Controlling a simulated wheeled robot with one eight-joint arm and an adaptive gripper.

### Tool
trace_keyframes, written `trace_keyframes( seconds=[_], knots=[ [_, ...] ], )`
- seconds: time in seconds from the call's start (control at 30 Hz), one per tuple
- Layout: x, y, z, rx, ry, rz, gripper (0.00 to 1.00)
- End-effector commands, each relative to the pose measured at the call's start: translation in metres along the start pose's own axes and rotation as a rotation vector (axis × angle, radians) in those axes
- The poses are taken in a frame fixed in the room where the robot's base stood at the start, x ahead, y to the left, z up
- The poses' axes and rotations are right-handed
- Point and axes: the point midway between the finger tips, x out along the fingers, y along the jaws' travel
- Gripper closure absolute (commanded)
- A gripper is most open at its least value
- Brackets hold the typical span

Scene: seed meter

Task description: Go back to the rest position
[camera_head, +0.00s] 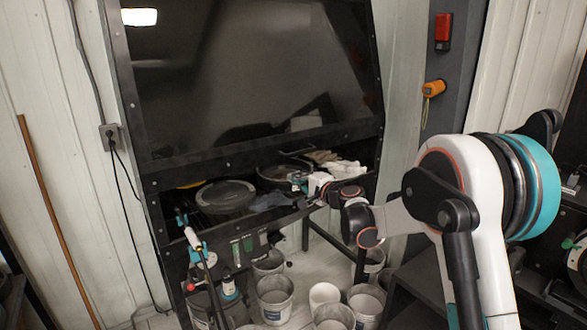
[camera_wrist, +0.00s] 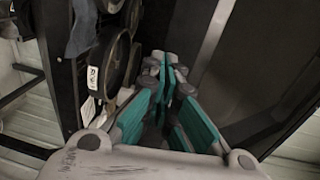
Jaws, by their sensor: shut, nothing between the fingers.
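My arm reaches in from the right in the head view, with its wrist low in front of the dark machine. My gripper (camera_head: 299,180) is at the front opening of the machine's shelf, beside the round pans and a pile of light cloth. In the wrist view my gripper (camera_wrist: 166,72) has its teal finger pads together at the tips, with nothing held. The exact gap between the gripper and the shelf edge is hard to tell.
The machine's dark glass panel (camera_head: 250,75) rises above the shelf. A lidded round pan (camera_head: 226,194) and light cloth (camera_head: 340,168) are on the shelf. Several buckets, one a white bucket (camera_head: 274,297), stand below. An orange device (camera_head: 434,88) hangs on the right post.

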Motion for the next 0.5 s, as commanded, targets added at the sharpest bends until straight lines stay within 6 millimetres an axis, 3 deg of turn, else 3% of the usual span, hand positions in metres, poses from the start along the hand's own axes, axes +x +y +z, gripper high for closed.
trace_keyframes(
  seconds=[0.17,0.5],
  knots=[
    [-0.029,-0.019,0.011,-0.087,-0.011,0.052,1.0],
    [-0.129,-0.046,0.049,-0.354,-0.054,0.234,1.0]
  ],
)
